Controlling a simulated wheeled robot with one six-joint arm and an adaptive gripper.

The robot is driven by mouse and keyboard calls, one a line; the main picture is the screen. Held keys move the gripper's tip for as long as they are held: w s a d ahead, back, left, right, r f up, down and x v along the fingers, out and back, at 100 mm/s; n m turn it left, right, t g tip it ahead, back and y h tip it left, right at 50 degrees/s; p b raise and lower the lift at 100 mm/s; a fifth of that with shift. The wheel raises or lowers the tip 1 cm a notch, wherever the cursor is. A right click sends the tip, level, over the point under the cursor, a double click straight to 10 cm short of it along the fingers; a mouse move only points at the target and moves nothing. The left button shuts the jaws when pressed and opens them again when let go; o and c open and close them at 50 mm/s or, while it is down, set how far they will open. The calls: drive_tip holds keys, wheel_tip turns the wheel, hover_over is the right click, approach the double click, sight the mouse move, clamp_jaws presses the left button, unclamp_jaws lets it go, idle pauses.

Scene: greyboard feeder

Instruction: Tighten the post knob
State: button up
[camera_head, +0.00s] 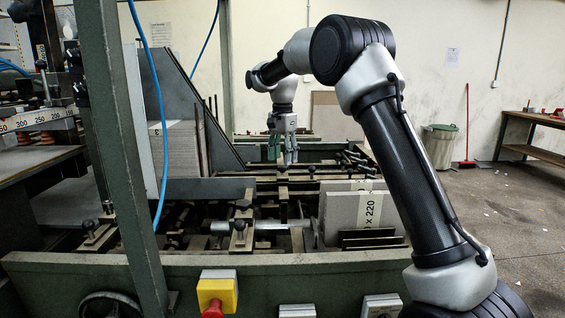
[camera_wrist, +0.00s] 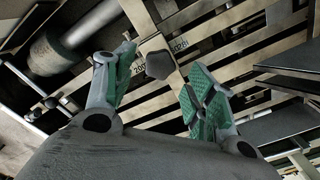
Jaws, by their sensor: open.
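The post knob (camera_wrist: 158,64) is a dark, lobed knob in the upper middle of the wrist view, standing over pale slats and a strip printed with numbers. My gripper (camera_wrist: 162,58) is open, its green-padded fingers to the left and right of the knob. Clear gaps show between the pads and the knob; how far the knob lies beyond the fingertips I cannot tell. In the head view, my gripper (camera_head: 283,154) points down over the middle of the feeder bed. I cannot make out this knob clearly there.
Other dark knobs stand on the feeder bars, one at the front (camera_head: 243,204). A grey board stack (camera_head: 182,148) stands left of my gripper; boards marked 220 (camera_head: 350,212) stand to the right. A green post (camera_head: 125,160) and blue hose (camera_head: 160,110) rise at left.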

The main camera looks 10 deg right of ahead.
sight(283, 165)
wheel_tip(283, 165, up, 10)
drive_tip(key=shift+f, duration=0.2)
